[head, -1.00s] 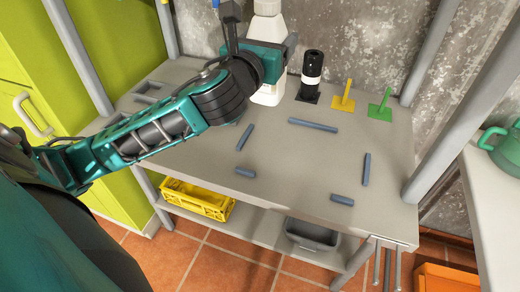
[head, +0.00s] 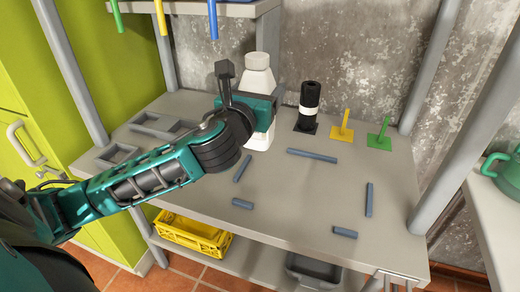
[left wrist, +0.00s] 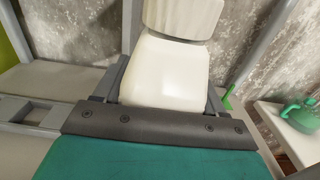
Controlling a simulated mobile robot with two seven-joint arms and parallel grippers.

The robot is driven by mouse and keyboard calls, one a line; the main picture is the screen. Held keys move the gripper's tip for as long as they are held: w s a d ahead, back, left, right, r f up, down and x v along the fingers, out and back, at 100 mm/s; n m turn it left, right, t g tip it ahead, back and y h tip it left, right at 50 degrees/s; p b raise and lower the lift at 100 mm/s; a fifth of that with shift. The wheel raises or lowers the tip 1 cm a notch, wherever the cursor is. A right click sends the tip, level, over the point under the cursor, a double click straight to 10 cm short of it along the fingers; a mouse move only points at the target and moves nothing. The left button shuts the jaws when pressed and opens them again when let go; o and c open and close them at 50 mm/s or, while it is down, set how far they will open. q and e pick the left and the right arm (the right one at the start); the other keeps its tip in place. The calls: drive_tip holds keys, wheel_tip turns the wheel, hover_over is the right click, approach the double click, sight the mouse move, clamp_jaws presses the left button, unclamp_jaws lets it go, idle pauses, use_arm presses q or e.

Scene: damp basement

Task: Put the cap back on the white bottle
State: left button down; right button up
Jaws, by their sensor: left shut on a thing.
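The white bottle (head: 258,80) stands upright near the back of the grey workbench, left of a black bottle. A pale, cap-like top (head: 257,61) sits above its neck; I cannot tell whether it is a separate cap. My left gripper (head: 262,112) reaches in from the left and is shut on the bottle's body. In the left wrist view, the bottle (left wrist: 165,75) stands between the two dark fingers, with its wider top (left wrist: 182,18) above. I cannot tell whether its base touches the bench. My right gripper is not in view.
The black bottle (head: 310,97) with a white band stands behind right. Blue strips (head: 312,155) mark a clear area on the bench (head: 310,195). Grey trays (head: 158,124) lie left. A yellow crate (head: 195,234) is below.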

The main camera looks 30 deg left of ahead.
use_arm(q)
wheel_tip(320, 180, down, 6)
drive_tip(key=shift+r+b, duration=0.25)
drive_tip(key=shift+b, duration=0.5)
drive_tip(key=shift+f, duration=0.2)
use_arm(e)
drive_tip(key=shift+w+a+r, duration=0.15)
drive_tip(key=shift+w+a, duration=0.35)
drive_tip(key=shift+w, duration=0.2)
